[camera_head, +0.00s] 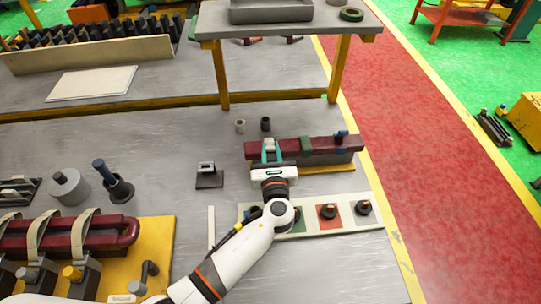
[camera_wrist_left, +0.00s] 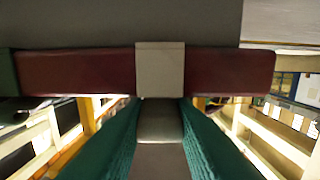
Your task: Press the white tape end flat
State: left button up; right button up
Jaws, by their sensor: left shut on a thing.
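A dark red bar (camera_head: 325,145) lies on a yellow-edged stand at the middle right. It crosses the left wrist view (camera_wrist_left: 80,72). A pale band of white tape (camera_wrist_left: 160,68) wraps around the bar, and a pale piece, seemingly the tape end (camera_wrist_left: 160,122), runs from it between my fingers. My left gripper (camera_head: 270,151), with teal fingers, is at the near side of the bar, shut on this pale piece. It also shows in the left wrist view (camera_wrist_left: 160,135). The fingers hide part of the band in the head view. My right gripper is not in view.
A green wrap (camera_head: 306,144) and a blue-topped tool (camera_head: 341,136) are on the bar to the right. A pale tray (camera_head: 345,226) with coloured pads lies nearer. A raised shelf (camera_head: 290,28) stands behind.

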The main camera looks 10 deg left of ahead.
pick_arm(q)
jog(key=o, duration=1)
jog(key=s, duration=0.3)
jog(key=s+d+b, duration=0.1)
jog(key=s, duration=0.3)
jog(key=s+d, duration=0.1)
jog(key=s, duration=0.2)
jog(key=shift+s+b, duration=0.35)
jog(key=shift+b, duration=0.05)
jog(key=shift+s+d+r, duration=0.1)
jog(key=shift+s+d, duration=0.05)
jog(key=shift+s, duration=0.35)
